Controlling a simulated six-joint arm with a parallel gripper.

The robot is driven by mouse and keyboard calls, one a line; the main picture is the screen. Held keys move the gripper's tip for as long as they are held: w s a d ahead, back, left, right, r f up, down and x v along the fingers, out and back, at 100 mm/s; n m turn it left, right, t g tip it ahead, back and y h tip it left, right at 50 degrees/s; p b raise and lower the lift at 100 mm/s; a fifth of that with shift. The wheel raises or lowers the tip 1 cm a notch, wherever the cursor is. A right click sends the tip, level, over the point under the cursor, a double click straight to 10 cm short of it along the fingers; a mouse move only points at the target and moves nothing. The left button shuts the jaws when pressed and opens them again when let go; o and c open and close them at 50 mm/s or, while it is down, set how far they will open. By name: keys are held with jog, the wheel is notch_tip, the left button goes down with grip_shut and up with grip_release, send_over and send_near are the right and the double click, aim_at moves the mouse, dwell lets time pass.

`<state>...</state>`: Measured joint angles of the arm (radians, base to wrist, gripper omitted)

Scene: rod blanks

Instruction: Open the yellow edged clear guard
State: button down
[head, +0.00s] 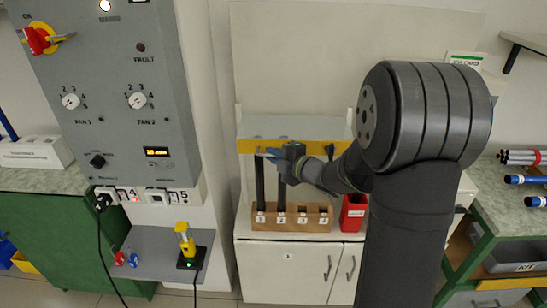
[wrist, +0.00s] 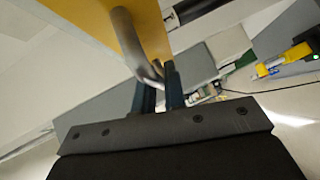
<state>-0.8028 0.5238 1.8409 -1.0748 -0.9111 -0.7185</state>
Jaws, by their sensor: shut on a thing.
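The guard's yellow edge (head: 250,147) runs across the bay at the back middle, with a pale grey see-through panel above it. The yellow edge also fills the top left of the wrist view (wrist: 95,20), with a bent metal handle (wrist: 125,35) on it. My gripper (head: 273,156) is at the yellow edge, left of its middle. In the wrist view my gripper (wrist: 160,88) is shut on the handle's end. My arm hides the right part of the guard. I cannot tell exactly how far the guard stands open.
A numbered wooden block (head: 290,224) holds black rods (head: 260,180) upright below the guard. A red bin (head: 353,212) stands right of it. The grey control panel (head: 110,100) is at left. A yellow device (head: 185,238) sits on the low shelf.

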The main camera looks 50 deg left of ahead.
jog(key=r+m+h, duration=0.1)
jog(key=r, duration=0.2)
jog(key=r+m+g+h, duration=0.1)
jog(key=r, duration=0.2)
jog(key=shift+w+a+r, duration=0.15)
jog(key=shift+w+r, duration=0.05)
jog(key=shift+r, duration=0.2)
notch_tip(320, 180, up, 6)
jog(key=w+a+m+g+h, duration=0.2)
jog(key=h, duration=0.1)
notch_tip(320, 180, up, 8)
jog(key=f, duration=0.1)
send_over(274, 134)
jog(key=w+a, duration=0.4)
jog(key=shift+w+a+r+h, duration=0.3)
jog(key=shift+w+a+r, duration=0.35)
jog(key=shift+w, duration=0.05)
jog(key=c, duration=1.5)
grip_release()
